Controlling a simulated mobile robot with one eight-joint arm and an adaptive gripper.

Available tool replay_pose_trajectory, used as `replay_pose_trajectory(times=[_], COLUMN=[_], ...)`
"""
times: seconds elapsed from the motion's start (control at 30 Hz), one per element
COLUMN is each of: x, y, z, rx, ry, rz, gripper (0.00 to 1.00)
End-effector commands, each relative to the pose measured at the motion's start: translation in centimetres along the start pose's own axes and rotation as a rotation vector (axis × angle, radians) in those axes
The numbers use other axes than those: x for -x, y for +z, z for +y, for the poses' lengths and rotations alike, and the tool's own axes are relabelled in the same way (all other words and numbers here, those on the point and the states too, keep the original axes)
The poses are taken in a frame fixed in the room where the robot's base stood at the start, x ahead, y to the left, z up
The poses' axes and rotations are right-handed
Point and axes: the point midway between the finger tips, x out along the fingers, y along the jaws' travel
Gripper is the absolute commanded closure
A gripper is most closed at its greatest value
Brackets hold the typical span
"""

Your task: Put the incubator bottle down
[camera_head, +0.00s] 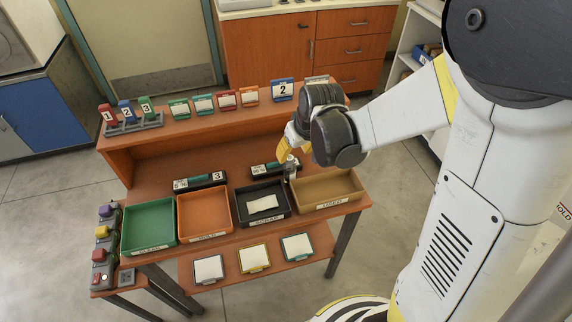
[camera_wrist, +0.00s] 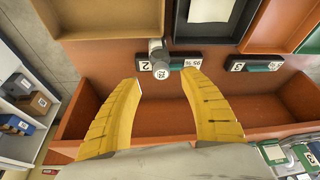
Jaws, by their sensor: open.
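The incubator bottle (camera_wrist: 157,55) is a small bottle with a grey cap and a pale round label. My gripper (camera_wrist: 160,79) is open and empty. In the head view, the bottle (camera_head: 291,166) shows small below my gripper (camera_head: 285,152), partly hidden; its base contact is unclear.
Green (camera_head: 146,248), orange (camera_head: 208,235), black (camera_head: 241,222) and tan (camera_head: 315,206) trays line the bench front. A black holder marked 3 (camera_head: 201,182) lies behind them. The upper shelf (camera_head: 190,124) carries several coloured cards and numbered blocks.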

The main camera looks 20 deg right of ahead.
Motion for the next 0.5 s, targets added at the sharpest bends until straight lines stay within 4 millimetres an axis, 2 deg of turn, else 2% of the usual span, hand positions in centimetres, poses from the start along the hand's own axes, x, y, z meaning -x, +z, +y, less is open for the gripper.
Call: replay_pose_trajectory(times=[0.23,0.4,0.5], x=[-2.0,-4.8,-5.9], y=[0.0,0.0,0.0], z=[-0.1,-0.2,-0.2], rx=[0.0,-0.001,-0.001], ry=[0.0,0.0,0.0], rz=[0.0,0.0,0.0], gripper=[0.49,0.49,0.49])
